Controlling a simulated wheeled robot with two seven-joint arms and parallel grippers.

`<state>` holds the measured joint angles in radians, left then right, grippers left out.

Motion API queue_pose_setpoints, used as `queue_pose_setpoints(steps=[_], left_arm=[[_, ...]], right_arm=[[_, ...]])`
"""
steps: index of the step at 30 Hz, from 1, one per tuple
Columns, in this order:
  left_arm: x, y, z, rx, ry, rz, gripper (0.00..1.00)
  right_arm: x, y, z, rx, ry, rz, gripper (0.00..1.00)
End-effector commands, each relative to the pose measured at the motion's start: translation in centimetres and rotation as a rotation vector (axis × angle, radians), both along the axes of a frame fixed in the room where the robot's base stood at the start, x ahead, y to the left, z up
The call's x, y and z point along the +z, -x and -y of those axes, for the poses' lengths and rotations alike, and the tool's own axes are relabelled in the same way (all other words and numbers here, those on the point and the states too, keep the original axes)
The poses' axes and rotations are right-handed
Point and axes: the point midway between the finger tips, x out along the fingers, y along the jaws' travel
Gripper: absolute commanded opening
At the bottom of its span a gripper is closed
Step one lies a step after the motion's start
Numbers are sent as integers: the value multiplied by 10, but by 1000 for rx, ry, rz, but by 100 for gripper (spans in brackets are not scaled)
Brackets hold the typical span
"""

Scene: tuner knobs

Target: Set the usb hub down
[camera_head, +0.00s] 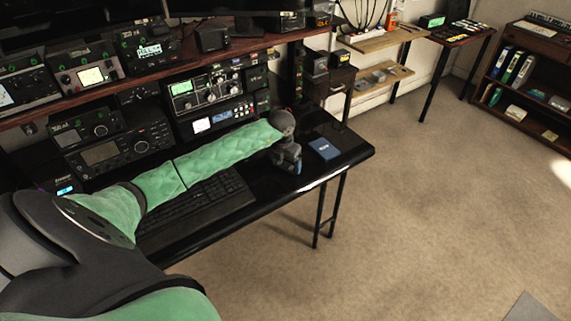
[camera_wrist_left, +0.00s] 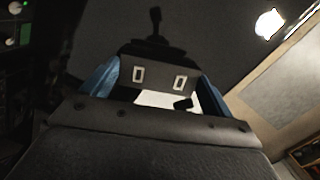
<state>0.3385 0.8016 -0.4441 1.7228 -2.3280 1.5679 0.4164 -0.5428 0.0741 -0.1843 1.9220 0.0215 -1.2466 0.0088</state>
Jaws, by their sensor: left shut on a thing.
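My left arm reaches across the black desk (camera_head: 318,172) in the head view. Its gripper (camera_head: 289,160) is over the right part of the desk, right of the keyboard and just left of a small blue box. In the left wrist view, the blue fingers of the left gripper (camera_wrist_left: 158,84) are shut on the usb hub (camera_wrist_left: 158,72), a dark block with two pale-rimmed ports facing the camera. A dark cable or stem sticks up behind it. I cannot make out the hub in the head view, nor tell whether it touches the desk. My right gripper is not in view.
The blue box (camera_head: 324,148) lies close to the gripper. The keyboard (camera_head: 205,200) runs along the desk's front, under my arm. Radio units (camera_head: 205,92) fill the back and the shelf (camera_head: 140,65) above. Bare desk shows near the right front edge.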

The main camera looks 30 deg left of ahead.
Motion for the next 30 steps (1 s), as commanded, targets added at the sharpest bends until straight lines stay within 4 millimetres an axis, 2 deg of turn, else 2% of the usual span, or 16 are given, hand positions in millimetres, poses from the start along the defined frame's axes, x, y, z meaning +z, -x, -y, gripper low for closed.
queue_pose_setpoints(steps=[17,18,20,30], left_arm=[[-2,0,0,0,-1,0,63],[-2,0,0,0,-1,0,90],[-2,0,0,0,-1,0,100],[1,0,0,0,0,0,100]], right_arm=[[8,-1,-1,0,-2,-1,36],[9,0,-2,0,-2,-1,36],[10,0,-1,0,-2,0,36],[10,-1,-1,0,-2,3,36]])
